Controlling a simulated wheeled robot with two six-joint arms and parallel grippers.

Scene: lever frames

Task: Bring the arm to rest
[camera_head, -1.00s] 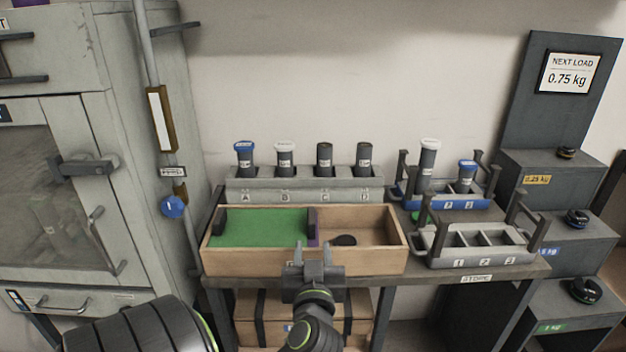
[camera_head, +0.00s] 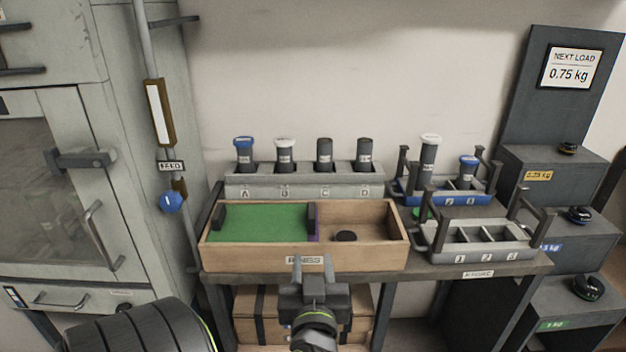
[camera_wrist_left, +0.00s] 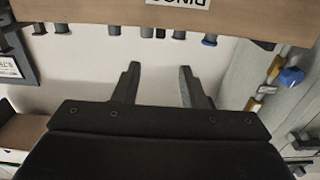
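My left gripper (camera_head: 312,266) is in front of the wooden box's front wall, low in the head view. Its two fingers stand apart with nothing between them. In the left wrist view the same fingers (camera_wrist_left: 157,85) are spread and empty, with the wall behind them. The wooden box (camera_head: 240,258) holds a green panel (camera_head: 260,222) on its left and a dark round piece (camera_head: 345,236) in its right compartment. My right gripper does not show.
A grey rack (camera_head: 300,190) with several capped cylinders stands behind the box. A blue carrier (camera_head: 456,198) and a grey three-slot carrier (camera_head: 480,257) stand to its right. A cabinet (camera_head: 130,180) with handles fills the left. Stepped shelves (camera_head: 548,205) with dark weights are at right.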

